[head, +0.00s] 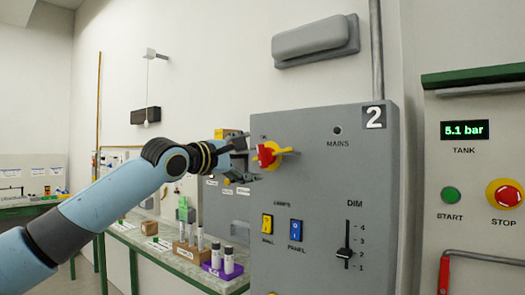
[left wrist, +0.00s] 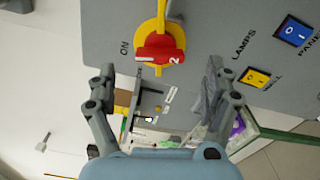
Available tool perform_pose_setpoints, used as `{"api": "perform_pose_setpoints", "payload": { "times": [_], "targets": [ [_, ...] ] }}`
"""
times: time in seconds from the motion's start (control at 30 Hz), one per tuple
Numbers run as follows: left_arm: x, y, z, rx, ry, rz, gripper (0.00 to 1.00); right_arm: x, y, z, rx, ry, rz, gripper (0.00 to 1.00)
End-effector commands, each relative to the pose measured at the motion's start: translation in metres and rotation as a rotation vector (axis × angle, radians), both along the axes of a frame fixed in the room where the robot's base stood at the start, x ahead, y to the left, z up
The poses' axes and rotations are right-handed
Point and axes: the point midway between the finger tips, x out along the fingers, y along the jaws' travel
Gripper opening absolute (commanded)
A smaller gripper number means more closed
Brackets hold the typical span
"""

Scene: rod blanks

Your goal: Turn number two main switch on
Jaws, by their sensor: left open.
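The number two main switch is a red rotary handle on a yellow round plate (head: 268,155), at the upper left of a grey panel marked 2 (head: 317,185). In the left wrist view the red handle (left wrist: 161,48) is ahead of my gripper. Its white mark is at the left end, close to the word ON. My left gripper (head: 243,160) is just left of the switch in the head view. In the left wrist view its open, empty fingers (left wrist: 160,76) are on either side below the handle, apart from it. The right gripper is not in view.
The panel also carries a dark MAINS lamp (head: 337,130), a yellow lamp switch (head: 267,224), a blue one (head: 296,230) and a DIM slider (head: 344,253). A bench with tubes in a purple holder (head: 222,269) is to the left. A tank panel (head: 470,165) is at right.

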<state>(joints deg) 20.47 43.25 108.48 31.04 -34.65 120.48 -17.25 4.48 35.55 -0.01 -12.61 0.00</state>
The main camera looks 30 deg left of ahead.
Motion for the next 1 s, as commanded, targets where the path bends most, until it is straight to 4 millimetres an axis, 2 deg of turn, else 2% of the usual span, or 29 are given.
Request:
{"api": "perform_pose_setpoints", "payload": {
  "times": [0.1,0.3,0.43,0.7,1.0],
  "targets": [
    [0.024,-0.003,0.004,-0.010,-0.002,-0.001,0.85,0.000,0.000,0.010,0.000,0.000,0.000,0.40],
    [0.052,-0.005,0.002,-0.004,0.000,-0.002,0.85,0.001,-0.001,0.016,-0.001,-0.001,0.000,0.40],
    [0.060,-0.006,0.001,-0.002,-0.001,-0.003,0.85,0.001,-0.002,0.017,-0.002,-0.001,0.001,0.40],
    [0.061,-0.006,0.000,0.001,-0.001,-0.002,0.85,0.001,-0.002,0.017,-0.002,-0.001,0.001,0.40],
    [0.061,-0.006,0.000,0.001,0.000,-0.002,0.47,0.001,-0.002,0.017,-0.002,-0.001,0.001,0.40]
  ]
}}
